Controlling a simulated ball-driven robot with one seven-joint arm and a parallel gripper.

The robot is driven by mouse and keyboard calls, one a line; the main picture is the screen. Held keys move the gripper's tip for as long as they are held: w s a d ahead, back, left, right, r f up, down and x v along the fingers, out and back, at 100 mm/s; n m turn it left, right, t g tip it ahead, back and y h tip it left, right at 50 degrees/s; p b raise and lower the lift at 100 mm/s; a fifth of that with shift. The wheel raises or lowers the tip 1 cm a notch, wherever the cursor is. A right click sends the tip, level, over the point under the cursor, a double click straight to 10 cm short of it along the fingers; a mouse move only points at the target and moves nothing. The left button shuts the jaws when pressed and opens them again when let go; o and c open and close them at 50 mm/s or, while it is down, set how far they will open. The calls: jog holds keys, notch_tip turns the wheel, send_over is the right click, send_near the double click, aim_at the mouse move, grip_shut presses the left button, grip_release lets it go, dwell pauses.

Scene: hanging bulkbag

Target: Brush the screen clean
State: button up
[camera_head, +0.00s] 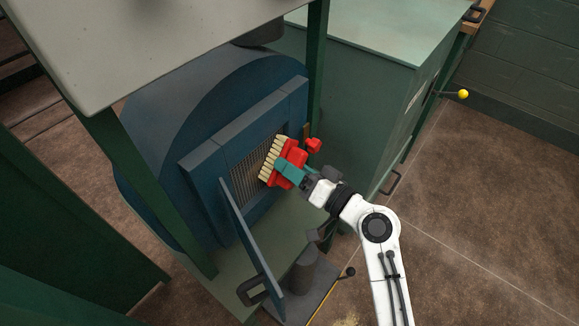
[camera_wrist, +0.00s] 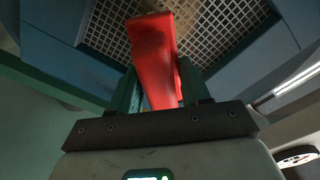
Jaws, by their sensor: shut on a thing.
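The screen (camera_head: 239,172) is a grey mesh set in a square blue frame on the front of a dark blue rounded housing. In the wrist view the mesh (camera_wrist: 221,28) fills the top middle. The brush has a red body (camera_head: 289,163) and pale bristles in a row. My gripper (camera_head: 289,170) is shut on the brush's red body, with green fingers on either side. The bristles are at the right part of the screen; I cannot tell whether they touch it. In the wrist view the red brush (camera_wrist: 155,55) hides part of the mesh, and its bristles are hidden.
A blue door (camera_head: 247,240) with a dark handle hangs open below the screen. A red knob (camera_head: 313,145) is right of the frame. Green posts and a pale top (camera_head: 150,40) surround the housing. A green cabinet (camera_head: 365,100) stands at right; brown floor (camera_head: 480,200) beyond is clear.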

jog(key=d, duration=0.1)
jog(key=s+d, duration=0.1)
jog(key=d, duration=0.1)
jog(key=shift+d+t, duration=0.1)
jog(key=shift+t, duration=0.2)
jog(key=shift+c, duration=0.4)
jog(key=shift+b+v, duration=0.35)
jog(key=shift+v, duration=1)
jog(key=shift+s+a+r, duration=0.1)
jog(key=shift+s+a, duration=0.05)
jog(key=shift+a, duration=0.05)
jog(key=shift+v, duration=1.5)
jog(key=shift+r, duration=0.1)
